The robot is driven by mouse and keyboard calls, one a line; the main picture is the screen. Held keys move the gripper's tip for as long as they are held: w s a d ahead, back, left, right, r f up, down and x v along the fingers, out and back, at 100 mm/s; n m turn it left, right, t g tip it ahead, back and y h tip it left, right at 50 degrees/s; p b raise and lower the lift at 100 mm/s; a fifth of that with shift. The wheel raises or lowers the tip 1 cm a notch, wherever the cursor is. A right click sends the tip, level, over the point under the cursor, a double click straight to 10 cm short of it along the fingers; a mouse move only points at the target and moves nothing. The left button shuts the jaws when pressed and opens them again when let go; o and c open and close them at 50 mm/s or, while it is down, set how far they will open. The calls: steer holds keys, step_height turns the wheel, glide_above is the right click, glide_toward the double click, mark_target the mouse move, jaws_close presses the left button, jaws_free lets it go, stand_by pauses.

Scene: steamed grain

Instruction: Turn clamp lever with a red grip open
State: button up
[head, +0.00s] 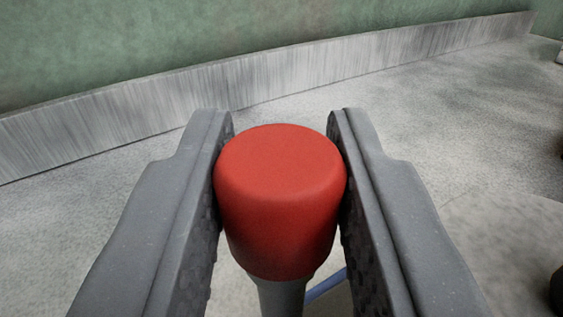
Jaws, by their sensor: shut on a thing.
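The red grip (282,200) of the clamp lever is a rounded cylinder in the middle of the head view. It sits on a grey shaft (284,296) that runs down out of the frame. My gripper (281,165) is shut on the red grip, with one dark textured pad against its left side and one against its right. The rest of the lever and its clamp are hidden below the grip or out of view.
A grey metal-like strip (270,77) runs along the foot of a green wall (200,35) behind. The speckled grey surface (440,120) around is mostly clear. A blue rod-like piece (326,285) shows beside the shaft. Dark objects are cut off at the right edge.

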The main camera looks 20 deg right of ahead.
steer(key=n+y+b, duration=0.1)
steer(key=b, duration=0.1)
steer(key=shift+t+b, duration=0.4)
steer(key=shift+n+y+b, duration=0.3)
steer(key=shift+y+b, duration=0.5)
steer(key=shift+b, duration=0.1)
steer(key=shift+r+b, duration=0.1)
steer(key=shift+b, duration=0.3)
steer(key=shift+n+t+y, duration=0.4)
steer(key=shift+n+y, duration=0.2)
steer(key=shift+y, duration=0.2)
steer(key=shift+n+y, duration=0.4)
steer(key=shift+y, duration=0.3)
steer(key=o, duration=1)
steer(key=shift+c, duration=0.2)
